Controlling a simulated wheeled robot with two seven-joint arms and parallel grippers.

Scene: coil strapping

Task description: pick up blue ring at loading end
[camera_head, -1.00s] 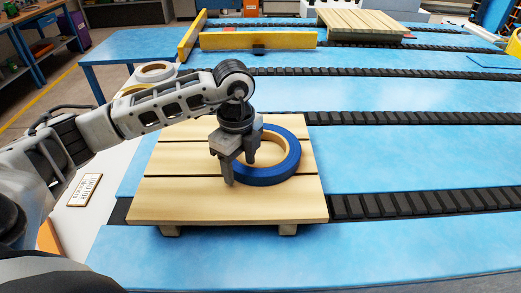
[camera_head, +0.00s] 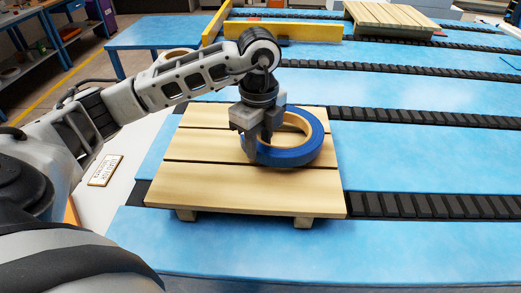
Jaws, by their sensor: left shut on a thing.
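The blue ring (camera_head: 299,156), with a pale tan inner face, is at the right part of the wooden pallet (camera_head: 230,185). My left gripper (camera_head: 259,152) points down and is shut on the left side of the ring's wall. The ring looks level or slightly tilted; I cannot clearly tell whether it touches the boards or is just above them. The gripper hides part of the ring's left side. My right gripper is not in view.
The pallet rests on the blue conveyor table with black roller tracks (camera_head: 430,205). A second pallet (camera_head: 390,18) stands at the back right. Yellow rails (camera_head: 285,30) stand at the back. A pale ring (camera_head: 180,54) shows behind my left arm. A sign (camera_head: 105,170) is at the left.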

